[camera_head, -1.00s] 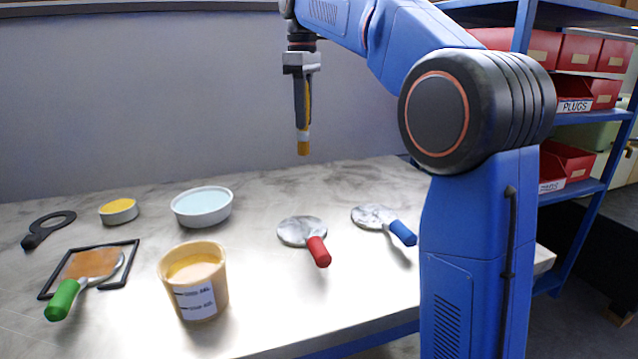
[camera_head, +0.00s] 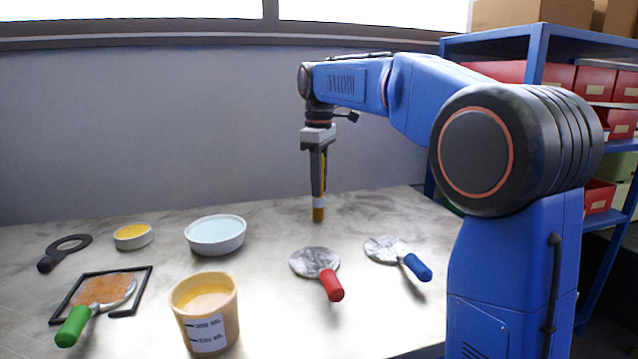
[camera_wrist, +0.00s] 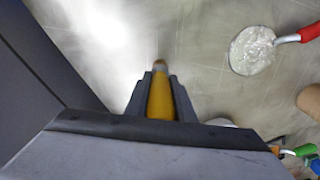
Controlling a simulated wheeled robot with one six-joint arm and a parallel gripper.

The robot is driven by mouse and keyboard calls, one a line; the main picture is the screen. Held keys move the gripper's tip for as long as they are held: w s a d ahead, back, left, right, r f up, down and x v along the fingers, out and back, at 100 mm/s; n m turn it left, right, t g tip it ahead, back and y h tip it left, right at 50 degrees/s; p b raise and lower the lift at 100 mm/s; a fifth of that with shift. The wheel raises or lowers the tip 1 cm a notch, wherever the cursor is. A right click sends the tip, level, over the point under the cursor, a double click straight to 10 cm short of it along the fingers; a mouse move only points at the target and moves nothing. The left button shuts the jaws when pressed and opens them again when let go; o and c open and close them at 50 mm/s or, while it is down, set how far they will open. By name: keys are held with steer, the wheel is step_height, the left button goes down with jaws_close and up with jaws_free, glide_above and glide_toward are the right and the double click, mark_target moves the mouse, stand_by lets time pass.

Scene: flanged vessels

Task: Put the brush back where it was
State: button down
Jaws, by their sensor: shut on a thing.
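My gripper (camera_head: 316,165) is shut on the brush (camera_head: 318,212), which hangs upright with its yellow-brown tip down. In the head view the tip is over the back part of the table, behind the red-handled disc; I cannot tell whether it touches the tabletop. The wrist view shows the brush's yellow handle (camera_wrist: 160,97) between the two dark fingers. The place where the brush was before cannot be told from these frames.
The table (camera_head: 270,285) holds a tub of yellow paste (camera_head: 208,330), a pale blue dish (camera_head: 215,238), a small yellow dish (camera_head: 133,238), a black ring tool (camera_head: 66,250), a green-handled tool on a black frame (camera_head: 75,325), a red-handled disc (camera_head: 330,283) and a blue-handled one (camera_head: 417,267).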

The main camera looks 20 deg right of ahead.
steer(key=shift+f, duration=0.1)
steer(key=c, duration=1.5)
jaws_free()
step_height(320, 180, up, 12)
steer(key=shift+f, duration=0.1)
steer(key=shift+r, duration=0.25)
